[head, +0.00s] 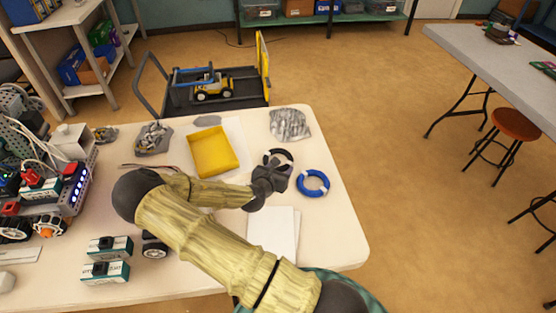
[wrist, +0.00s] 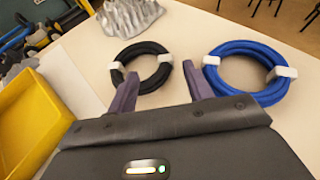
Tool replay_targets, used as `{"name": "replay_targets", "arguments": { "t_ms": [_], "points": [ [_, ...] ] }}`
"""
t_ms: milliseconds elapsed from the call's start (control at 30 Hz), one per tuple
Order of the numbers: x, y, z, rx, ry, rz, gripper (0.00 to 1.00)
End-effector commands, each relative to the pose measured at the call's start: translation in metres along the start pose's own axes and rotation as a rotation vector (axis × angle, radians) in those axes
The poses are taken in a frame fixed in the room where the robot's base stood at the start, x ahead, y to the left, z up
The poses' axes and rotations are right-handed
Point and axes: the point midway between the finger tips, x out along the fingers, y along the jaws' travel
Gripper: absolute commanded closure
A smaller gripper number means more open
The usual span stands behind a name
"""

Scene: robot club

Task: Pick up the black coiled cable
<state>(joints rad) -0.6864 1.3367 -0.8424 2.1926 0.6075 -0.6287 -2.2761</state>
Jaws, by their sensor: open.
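The black coiled cable (wrist: 119,54) lies flat on the table as a ring with white ties, seen in the wrist view. In the head view the black coiled cable (head: 279,153) is partly hidden behind my gripper (head: 277,172). In the wrist view my gripper (wrist: 162,90) is open and empty. Its left finger tip is near the lower left of the black ring, and its right finger tip points toward the gap between the two rings. Whether a finger touches the cable I cannot tell.
A blue coiled cable (head: 313,183) lies just right of the black one. A yellow tray (head: 213,152) is to the left, a grey rocky lump (head: 290,124) behind, and white paper (head: 273,232) in front. The white table (head: 338,235) is bare at its right front.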

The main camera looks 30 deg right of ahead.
Motion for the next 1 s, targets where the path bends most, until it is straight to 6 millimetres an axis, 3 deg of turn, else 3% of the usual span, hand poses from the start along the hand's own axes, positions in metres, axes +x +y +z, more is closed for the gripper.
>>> {"name": "replay_targets", "arguments": {
  "t_ms": [133,567,1000],
  "points": [
    [0.014,-0.001,0.000,0.001,0.000,-0.001,0.49],
    [0.020,-0.001,0.000,0.001,0.001,-0.001,0.49],
    [0.067,-0.005,-0.002,0.001,0.001,0.000,0.49]
  ]
}}
